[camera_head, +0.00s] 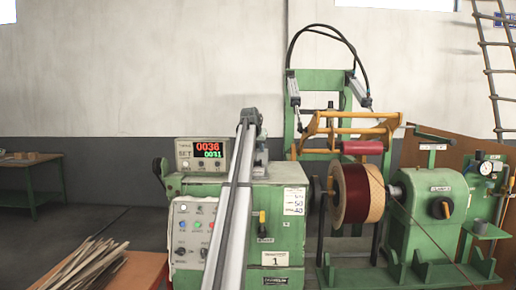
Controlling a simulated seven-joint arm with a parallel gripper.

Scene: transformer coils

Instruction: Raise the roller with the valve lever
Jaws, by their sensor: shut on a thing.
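The red roller (362,147) sits across a yellow swing frame (352,126), just above the coil. The dark red coil (357,192) is on the winding machine's spindle, and a small gap seems to show between roller and coil. A small upright yellow lever (262,218) is on the front of the green cabinet; I cannot tell for sure that it is the valve lever. No fingers of my gripper can be made out. A long grey beam rises from the bottom edge across the cabinet and ends in a grey block; I cannot tell what is at its far end.
The green control cabinet (285,195) carries a display (203,152). The green tailstock (433,215) has a black-and-orange knob, with a gauge (486,168) to its right. A table (148,268) with wooden strips stands front left. The floor at left is open.

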